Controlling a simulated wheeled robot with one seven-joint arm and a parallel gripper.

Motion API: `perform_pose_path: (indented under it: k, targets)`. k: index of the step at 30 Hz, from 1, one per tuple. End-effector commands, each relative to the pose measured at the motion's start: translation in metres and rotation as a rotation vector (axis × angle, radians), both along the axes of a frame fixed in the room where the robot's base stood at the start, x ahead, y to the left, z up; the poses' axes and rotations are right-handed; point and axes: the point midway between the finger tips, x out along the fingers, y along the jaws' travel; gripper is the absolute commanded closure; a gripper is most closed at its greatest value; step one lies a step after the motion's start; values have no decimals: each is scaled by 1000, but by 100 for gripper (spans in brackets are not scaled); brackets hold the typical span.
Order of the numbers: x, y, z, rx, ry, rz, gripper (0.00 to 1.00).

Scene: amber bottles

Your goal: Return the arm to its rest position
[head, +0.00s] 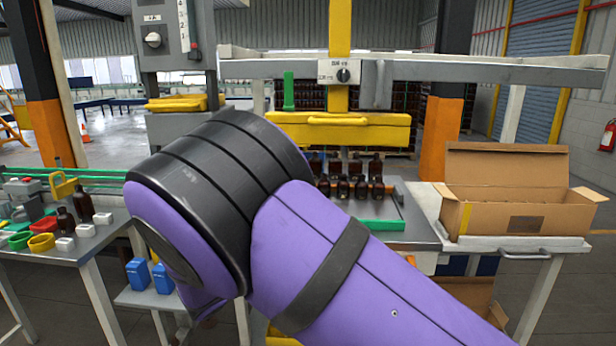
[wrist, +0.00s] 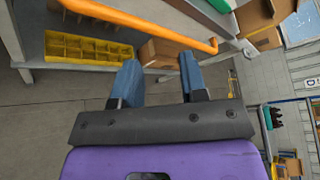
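My gripper (wrist: 155,85) shows in the wrist view with its two blue fingers spread apart and nothing between them. It points toward a grey shelf frame with an orange rail, over bare floor. In the head view my purple and black arm fills the middle, and the gripper itself is out of that view. Several amber bottles (head: 345,186) stand in a group on the metal table behind my arm, partly hidden by it.
An open cardboard box (head: 515,195) sits on the cart at right. A side table (head: 85,250) at left holds small coloured parts and amber bottles. In the wrist view there is a yellow divided tray (wrist: 85,47), a cardboard box (wrist: 160,53) and an orange rail (wrist: 140,22).

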Motion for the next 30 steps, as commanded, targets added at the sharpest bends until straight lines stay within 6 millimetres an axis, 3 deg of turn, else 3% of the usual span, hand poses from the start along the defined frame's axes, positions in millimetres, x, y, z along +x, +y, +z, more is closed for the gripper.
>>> perform_pose_path:
  k: [1,7,14,23,30]
  targets:
    - [6,-21,16,79,-5,-67,61]
    - [12,-96,65,376,-49,-335,61]
    - [0,-176,115,699,-135,-643,61]
    - [-39,-269,174,1085,-298,-1041,61]
    - [-86,-329,213,1368,-462,-1352,61]
